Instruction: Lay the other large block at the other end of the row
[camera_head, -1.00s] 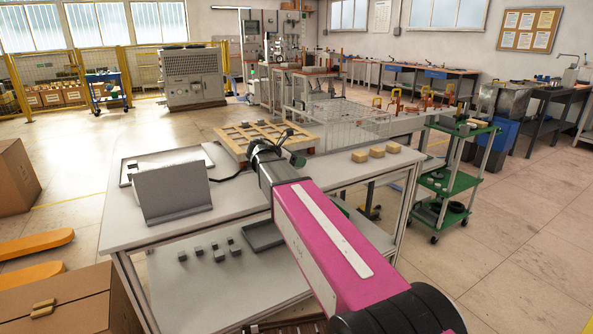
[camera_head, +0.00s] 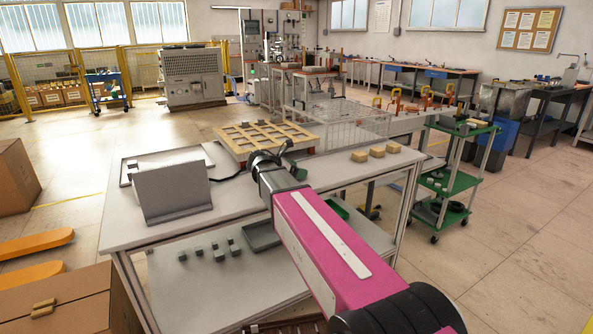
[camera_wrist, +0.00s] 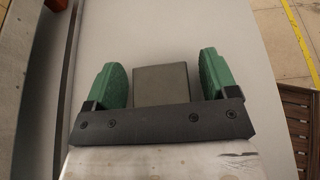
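My gripper (camera_wrist: 165,85) has green finger pads. In the wrist view a plain dark grey block (camera_wrist: 162,84) lies between the pads, with a narrow gap showing on each side, so the gripper looks open around it. In the head view my gripper (camera_head: 280,160) is over the back middle of the white table (camera_head: 235,190), and I cannot clearly make out the block there. Three tan blocks, (camera_head: 359,156), (camera_head: 377,152) and (camera_head: 393,147), stand in a spaced row on the table's right part, to the right of my gripper.
A wooden grid tray (camera_head: 240,148) is just behind my gripper. A grey slanted panel (camera_head: 172,190) stands on the left of the table. Several small grey blocks (camera_head: 218,253) are on the lower shelf. A green cart (camera_head: 450,183) stands to the right.

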